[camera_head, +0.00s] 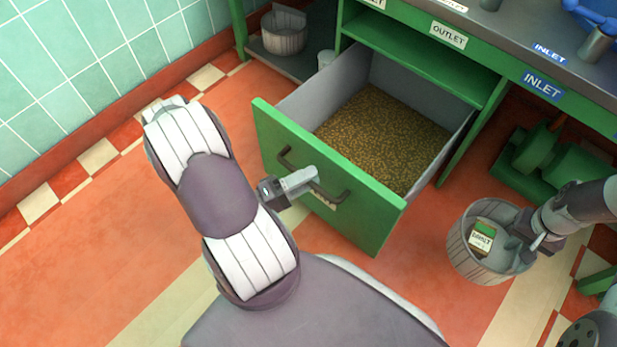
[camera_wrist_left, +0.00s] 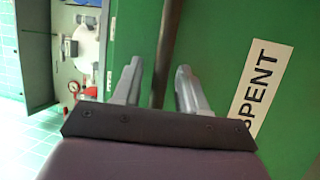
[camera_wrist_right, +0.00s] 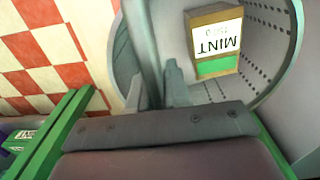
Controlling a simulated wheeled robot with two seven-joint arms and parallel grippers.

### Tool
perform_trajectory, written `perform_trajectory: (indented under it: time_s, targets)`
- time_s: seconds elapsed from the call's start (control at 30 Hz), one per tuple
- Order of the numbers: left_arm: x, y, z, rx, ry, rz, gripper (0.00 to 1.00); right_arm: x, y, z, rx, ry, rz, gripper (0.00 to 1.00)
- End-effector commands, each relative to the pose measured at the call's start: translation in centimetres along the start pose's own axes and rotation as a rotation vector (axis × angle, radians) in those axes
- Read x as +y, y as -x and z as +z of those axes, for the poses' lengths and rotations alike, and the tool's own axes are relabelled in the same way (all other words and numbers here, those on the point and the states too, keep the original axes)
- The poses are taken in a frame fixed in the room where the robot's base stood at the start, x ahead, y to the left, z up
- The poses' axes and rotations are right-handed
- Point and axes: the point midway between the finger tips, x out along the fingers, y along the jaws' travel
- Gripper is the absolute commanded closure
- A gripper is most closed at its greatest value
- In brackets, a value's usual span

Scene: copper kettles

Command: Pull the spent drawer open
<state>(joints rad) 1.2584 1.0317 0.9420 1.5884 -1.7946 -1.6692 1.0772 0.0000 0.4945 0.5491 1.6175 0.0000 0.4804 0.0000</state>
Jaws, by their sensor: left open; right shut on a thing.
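The spent drawer (camera_head: 330,192) stands pulled out of the green bench, with brown grain (camera_head: 395,135) inside. Its green front carries a dark bar handle (camera_head: 335,192) and, in the left wrist view, a SPENT label (camera_wrist_left: 258,88). My left gripper (camera_head: 308,178) is at the handle, its open fingers on either side of the bar (camera_wrist_left: 165,45); contact cannot be told. My right gripper (camera_head: 535,243) is shut on a grey pail (camera_head: 470,250), at its rim or handle; which one is unclear. A box marked MINT (camera_wrist_right: 216,42) lies inside the pail.
Another pail (camera_head: 284,33) stands on a low shelf behind the drawer. Green machinery (camera_head: 550,150) sits under the bench at right. The bench top carries OUTLET and INLET labels. Orange floor lies open to the left of the drawer.

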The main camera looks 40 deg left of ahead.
Motion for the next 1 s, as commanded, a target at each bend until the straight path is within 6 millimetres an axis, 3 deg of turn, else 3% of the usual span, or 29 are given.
perform_trajectory:
  time_s: [0.27,0.7,1.0]
  targets:
    - [0.3,1.4,-0.1,0.004,-0.001,0.000,0.58,0.0,0.9,-0.1,0.002,0.000,0.000,1.00]
    - [0.2,10.8,-0.1,0.004,-0.002,-0.001,0.58,0.0,3.8,-0.1,0.001,0.000,0.000,1.00]
    - [0.0,12.1,0.0,0.000,0.000,-0.001,0.58,0.0,3.9,-0.1,0.001,0.000,0.000,1.00]
